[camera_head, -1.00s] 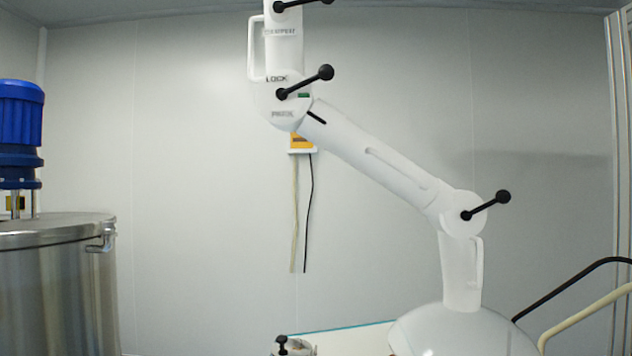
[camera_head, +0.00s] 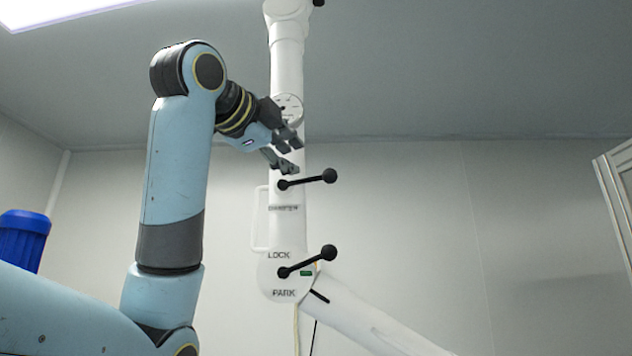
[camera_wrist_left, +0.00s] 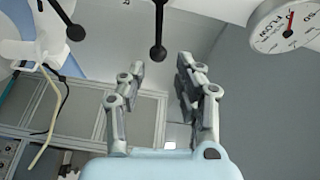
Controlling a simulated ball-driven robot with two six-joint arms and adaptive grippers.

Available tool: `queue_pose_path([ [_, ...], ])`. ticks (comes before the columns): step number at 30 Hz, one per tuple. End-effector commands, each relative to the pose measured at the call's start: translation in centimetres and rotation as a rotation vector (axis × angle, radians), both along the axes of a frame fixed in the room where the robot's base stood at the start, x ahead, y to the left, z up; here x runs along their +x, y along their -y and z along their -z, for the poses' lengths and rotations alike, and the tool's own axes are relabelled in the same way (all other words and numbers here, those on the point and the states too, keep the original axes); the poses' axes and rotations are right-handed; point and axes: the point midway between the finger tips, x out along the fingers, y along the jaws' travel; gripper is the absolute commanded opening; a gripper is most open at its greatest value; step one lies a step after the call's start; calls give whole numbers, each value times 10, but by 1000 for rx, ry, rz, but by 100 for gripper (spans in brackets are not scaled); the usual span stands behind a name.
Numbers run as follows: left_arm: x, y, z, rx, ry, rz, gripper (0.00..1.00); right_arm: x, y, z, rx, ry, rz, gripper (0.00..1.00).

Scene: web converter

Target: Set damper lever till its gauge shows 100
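The damper lever (camera_head: 308,180) is a black rod with a ball knob on the white arm, above a DAMPER label. Its knob points right and slightly up in the head view. In the wrist view the lever (camera_wrist_left: 158,30) hangs from the top edge. The round white gauge (camera_head: 288,108) sits above it. My left gripper (camera_head: 292,156) is open and empty, just above the damper lever, with no visible contact. My right gripper is not in view.
A second black lever (camera_head: 308,262) sits lower, between LOCK and PARK labels. A white handle (camera_head: 260,218) runs along the white arm's left side. A blue motor (camera_head: 22,238) stands at the far left. The space right of the levers is clear.

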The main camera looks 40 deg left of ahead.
Motion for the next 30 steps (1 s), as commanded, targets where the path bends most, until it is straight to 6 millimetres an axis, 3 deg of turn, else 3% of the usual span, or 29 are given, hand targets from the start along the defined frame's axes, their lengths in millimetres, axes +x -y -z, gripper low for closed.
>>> queue_pose_path([
  [9, 66, -8, 4, -5, -6, 2, 33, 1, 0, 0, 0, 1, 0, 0],
  [15, 96, -12, 5, -5, -4, 2, 33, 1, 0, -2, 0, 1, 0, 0],
  [27, 107, -14, 6, -2, -2, 0, 33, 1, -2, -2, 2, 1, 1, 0],
  [30, 107, -14, 6, -2, -2, 0, 23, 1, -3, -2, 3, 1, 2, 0],
])
